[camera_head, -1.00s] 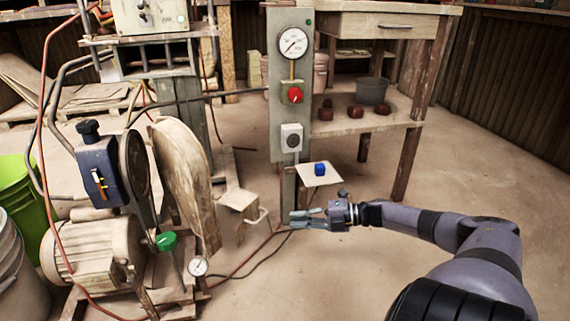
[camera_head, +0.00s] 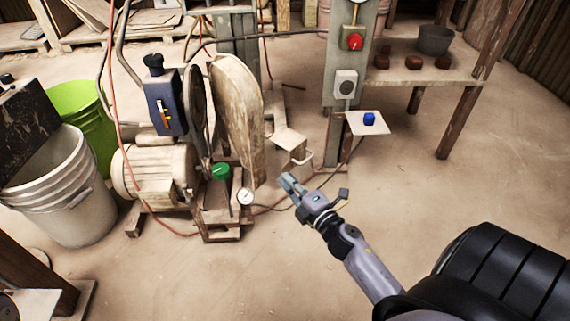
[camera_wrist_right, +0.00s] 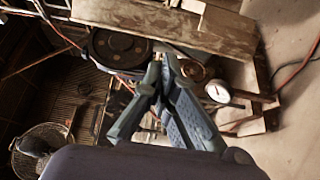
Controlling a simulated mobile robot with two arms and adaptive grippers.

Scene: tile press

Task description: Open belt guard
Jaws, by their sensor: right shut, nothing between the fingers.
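The belt guard (camera_head: 238,110) is a worn, beige, rounded panel. It stands upright at the right side of the motor unit, beside the dark pulley and belt (camera_head: 197,100), with a gap between them. A tan box with a loop handle (camera_head: 292,143) sits at its right; I cannot tell whether it is joined to the guard. My right gripper (camera_head: 288,183) is shut and empty, a little below the handle and apart from it. My left gripper is not in view.
The motor (camera_head: 155,172), a green knob (camera_head: 221,171) and a gauge (camera_head: 245,197) are left of my right gripper. A post carries a small shelf (camera_head: 362,124) with a blue button (camera_head: 369,119). Buckets stand at left. Hoses cross the floor; the front floor is clear.

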